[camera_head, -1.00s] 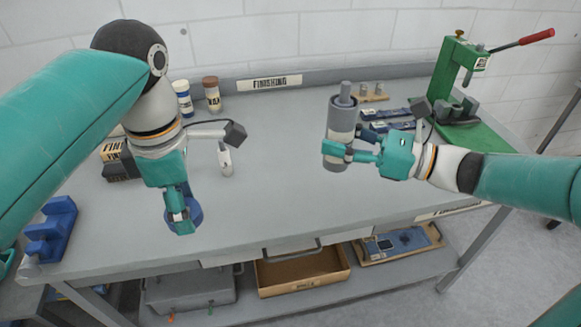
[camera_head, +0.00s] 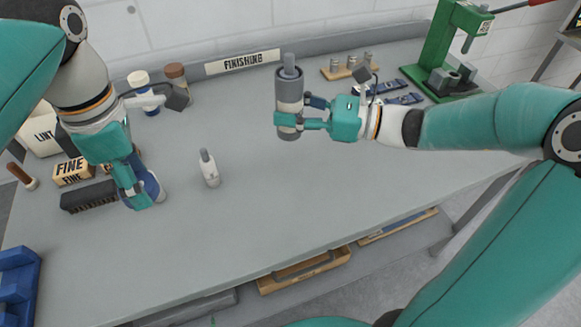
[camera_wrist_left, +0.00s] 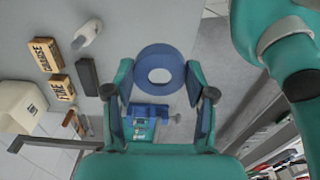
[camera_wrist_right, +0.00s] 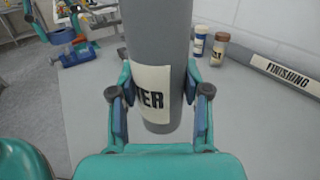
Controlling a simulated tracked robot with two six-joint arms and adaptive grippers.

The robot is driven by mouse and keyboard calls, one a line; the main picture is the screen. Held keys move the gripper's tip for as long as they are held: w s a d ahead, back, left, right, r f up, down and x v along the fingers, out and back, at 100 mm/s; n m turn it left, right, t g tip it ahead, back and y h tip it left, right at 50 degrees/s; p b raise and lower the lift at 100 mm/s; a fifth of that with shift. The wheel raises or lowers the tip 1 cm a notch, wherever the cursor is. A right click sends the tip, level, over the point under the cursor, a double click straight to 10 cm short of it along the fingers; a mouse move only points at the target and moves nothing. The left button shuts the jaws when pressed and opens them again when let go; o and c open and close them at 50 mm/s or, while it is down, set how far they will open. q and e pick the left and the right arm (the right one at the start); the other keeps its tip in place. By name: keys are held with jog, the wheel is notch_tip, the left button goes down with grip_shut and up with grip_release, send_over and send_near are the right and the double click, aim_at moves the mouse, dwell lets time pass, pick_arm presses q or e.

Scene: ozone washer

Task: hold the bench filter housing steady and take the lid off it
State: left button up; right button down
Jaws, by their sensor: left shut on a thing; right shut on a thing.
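The filter housing (camera_head: 289,103) is an upright grey cylinder with a pale band and a narrow grey stub on top. My right gripper (camera_head: 298,123) is shut on its lower half from the right. In the right wrist view the housing (camera_wrist_right: 157,45) stands between the fingers, its label partly readable. I cannot tell whether its base touches the bench. My left gripper (camera_head: 137,197) is shut on a blue ring (camera_wrist_left: 160,70), apparently the lid, well left of the housing and apart from it. In the head view the fingers partly hide this ring (camera_head: 152,186).
A dark brush (camera_head: 88,196) and a block marked FINE (camera_head: 73,171) lie close to the left gripper. Two jars (camera_head: 143,92) stand behind. A green press (camera_head: 450,50) is at back right. The bench's front middle is clear.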

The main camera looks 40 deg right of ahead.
jog(key=f, duration=1.1)
jog(key=f+b, duration=0.1)
jog(key=f, duration=0.4)
jog(key=shift+s+d+f, duration=0.15)
jog(key=shift+d, duration=0.15)
jog(key=c, duration=1)
grip_release()
jog(key=shift+f, duration=0.1)
jog(key=o, duration=0.5)
jog(key=shift+c, duration=0.2)
